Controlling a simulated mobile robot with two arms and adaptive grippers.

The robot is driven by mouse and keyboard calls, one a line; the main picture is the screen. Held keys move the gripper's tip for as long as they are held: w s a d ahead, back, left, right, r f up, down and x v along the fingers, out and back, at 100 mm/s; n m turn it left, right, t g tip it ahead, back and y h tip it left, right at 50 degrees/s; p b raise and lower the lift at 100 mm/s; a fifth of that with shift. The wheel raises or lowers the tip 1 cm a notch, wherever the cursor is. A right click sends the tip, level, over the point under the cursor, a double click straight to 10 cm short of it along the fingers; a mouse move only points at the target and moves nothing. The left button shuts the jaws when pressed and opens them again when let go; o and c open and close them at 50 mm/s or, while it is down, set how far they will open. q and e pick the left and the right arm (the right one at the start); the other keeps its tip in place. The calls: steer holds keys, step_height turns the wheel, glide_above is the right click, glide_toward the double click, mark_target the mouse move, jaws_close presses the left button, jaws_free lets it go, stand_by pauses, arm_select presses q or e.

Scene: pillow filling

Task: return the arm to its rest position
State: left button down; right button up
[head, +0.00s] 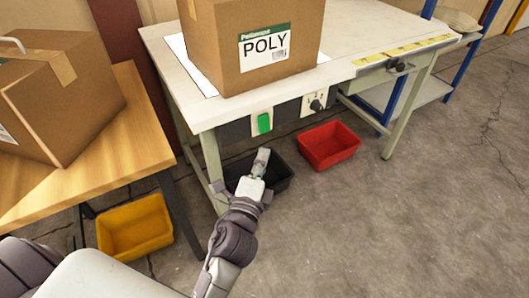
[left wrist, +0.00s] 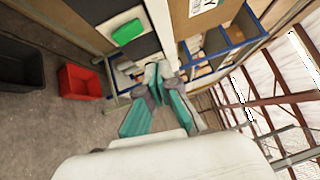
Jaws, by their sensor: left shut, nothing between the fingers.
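My left arm comes in at the bottom of the head view, and its left gripper (head: 263,156) is in front of the white workbench, over the black bin. The left wrist view shows the gripper fingers (left wrist: 157,72) teal and grey, with their tips together and nothing between them. The gripper is apart from the bench front, below and near the green button (head: 264,123). The button also shows in the left wrist view (left wrist: 127,32). My right gripper is in neither view.
The workbench (head: 189,92) bears a POLY carton (head: 230,50). A wooden table (head: 105,160) with another carton (head: 60,110) stands left. Red (head: 328,145), black (head: 285,180) and yellow (head: 135,226) bins sit on the floor. Open floor (head: 400,220) lies at the right.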

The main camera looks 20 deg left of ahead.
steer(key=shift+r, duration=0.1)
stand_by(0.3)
arm_select(q)
steer(key=s+f+n+g+h, duration=0.1)
steer(key=s+f+n+g, duration=0.2)
steer(key=f, duration=0.8)
steer(key=s+f+n+g, duration=0.3)
steer(key=s+f+g, duration=0.1)
steer(key=f, duration=0.7)
steer(key=s+f+n+g+h, duration=0.1)
steer(key=s+f+n+g, duration=0.25)
steer(key=f, duration=0.75)
steer(key=s+a+f+n+g, duration=0.3)
steer(key=s+f+n+g, duration=0.3)
steer(key=s+f, duration=0.8)
steer(key=s+a+r+g+p, duration=0.1)
steer(key=s+a+r+p, duration=0.1)
steer(key=s+p, duration=1.3)
steer(key=shift+s+r, duration=0.6)
steer(key=shift+s, duration=0.2)
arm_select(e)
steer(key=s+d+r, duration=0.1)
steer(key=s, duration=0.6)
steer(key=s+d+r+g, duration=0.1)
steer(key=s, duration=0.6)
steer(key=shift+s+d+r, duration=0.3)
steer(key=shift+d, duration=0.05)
